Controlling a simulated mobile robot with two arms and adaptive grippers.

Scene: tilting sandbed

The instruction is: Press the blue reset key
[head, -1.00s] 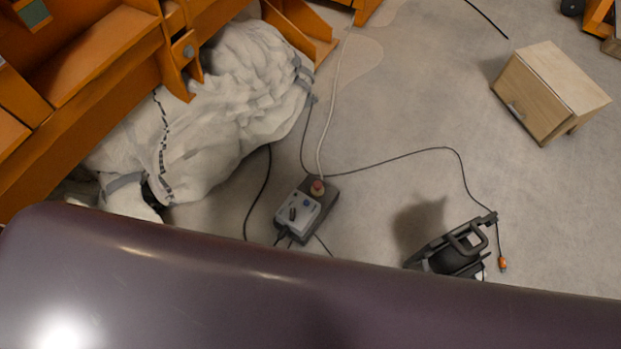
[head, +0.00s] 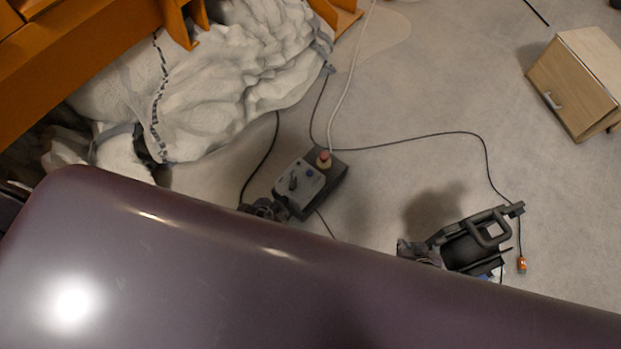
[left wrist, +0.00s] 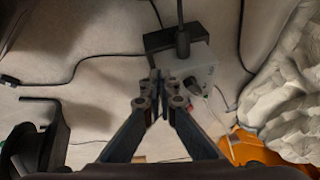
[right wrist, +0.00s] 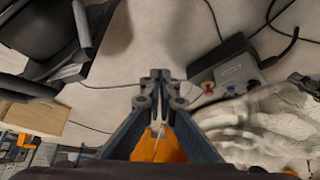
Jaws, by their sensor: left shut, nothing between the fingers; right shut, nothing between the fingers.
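The grey control box (head: 328,192) lies on the floor in the middle of the head view. Its lighter panel carries a small blue key (head: 309,173), a dark switch and a red button (head: 324,157) at one end. My left gripper (head: 262,208) is shut and empty, at the box's lower left in the head view; the height gap is unclear. In the left wrist view its fingers (left wrist: 160,88) overlap the edge of the box (left wrist: 198,62); I cannot make out the blue key there. My right gripper (head: 416,250) is shut and empty, right of the box, which also shows in the right wrist view (right wrist: 238,68).
A black device with a handle (head: 490,232) stands close to my right gripper. Thin cables (head: 415,136) cross the floor. A wooden cabinet (head: 580,85) stands at upper right.

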